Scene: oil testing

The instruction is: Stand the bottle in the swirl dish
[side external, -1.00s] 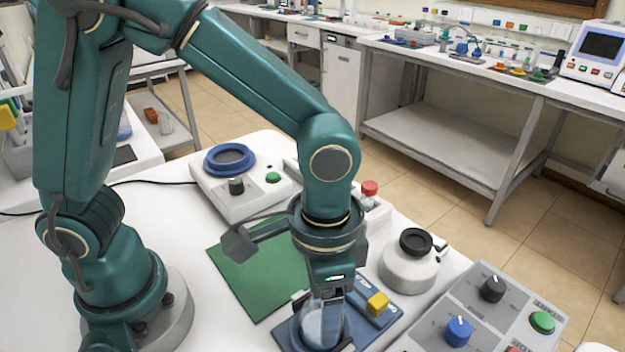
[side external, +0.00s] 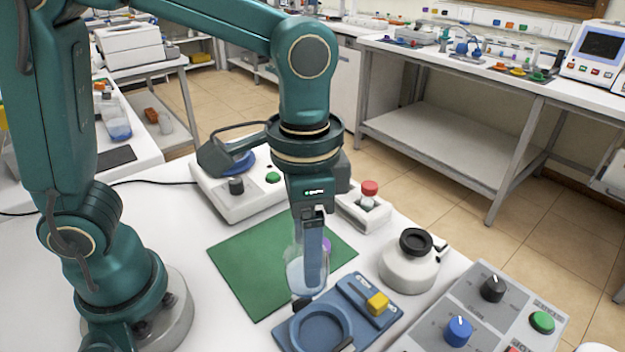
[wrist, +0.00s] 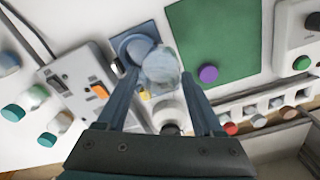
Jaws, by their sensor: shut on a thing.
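The clear bottle (side external: 293,270) with pale bluish contents is upright between the fingers of my gripper (side external: 311,284), which is shut on it. It hangs above the mat's front edge, near the blue plate. In the wrist view the bottle (wrist: 161,70) shows between the two fingers (wrist: 160,92).
A blue plate (side external: 365,311) with a ring and yellow block lies in front. A purple cap (wrist: 208,74) lies on the green mat (side external: 245,270). A white round pot (side external: 408,270), red-capped vial (side external: 369,192) in a rack and control panel (side external: 485,320) stand right.

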